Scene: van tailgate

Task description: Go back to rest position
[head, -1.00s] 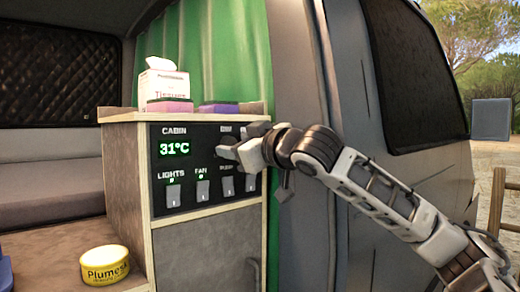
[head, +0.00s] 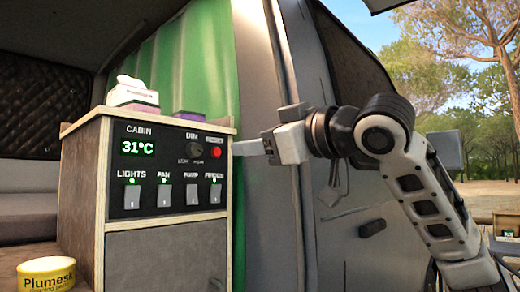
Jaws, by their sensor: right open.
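My right gripper (head: 243,148) shows in the head view, just right of the cabinet's control panel (head: 172,170). It is open and empty, in front of the green curtain and the van's grey door pillar. The panel has a green display reading 31°C, a dim knob (head: 197,150), a red round button or light (head: 216,153) and a row of switches labelled lights, fan, pump and fridge, with small green lights above at least some. My left gripper is not in view.
A tissue box (head: 133,95) and a purple item (head: 189,116) stand on the cabinet top (head: 100,112). A yellow round tin (head: 47,275) sits at lower left. The van's side (head: 325,110) is close behind my right arm. Open ground lies at far right.

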